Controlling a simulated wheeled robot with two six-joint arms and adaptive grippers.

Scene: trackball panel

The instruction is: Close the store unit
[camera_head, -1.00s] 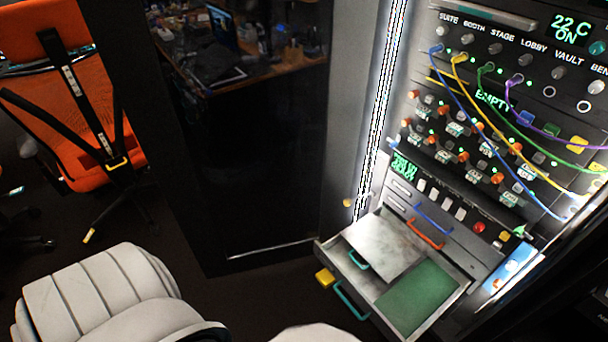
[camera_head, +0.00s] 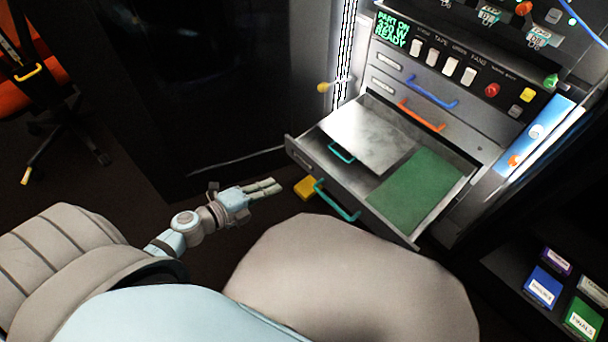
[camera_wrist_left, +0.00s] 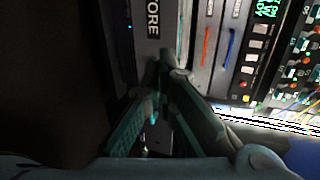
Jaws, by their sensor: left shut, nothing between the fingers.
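The store unit is a grey drawer (camera_head: 300,160) standing open from the lower panel, with a teal handle (camera_head: 337,200) on its front. Inside it are a metal plate (camera_head: 372,133) with a small teal handle and a green pad (camera_head: 418,187). My left gripper (camera_head: 280,187) is shut and empty, left of the drawer front and apart from the handle in the head view. In the left wrist view the fingers (camera_wrist_left: 165,68) come together below the STORE label (camera_wrist_left: 153,18) on the drawer front. My right gripper does not show.
A yellow block (camera_head: 305,187) lies low beside the drawer, near my left fingertips. Shut drawers with orange (camera_head: 421,115) and blue (camera_head: 432,92) handles sit above. A dark cabinet stands at the left. Labelled boxes (camera_head: 543,286) stand at lower right.

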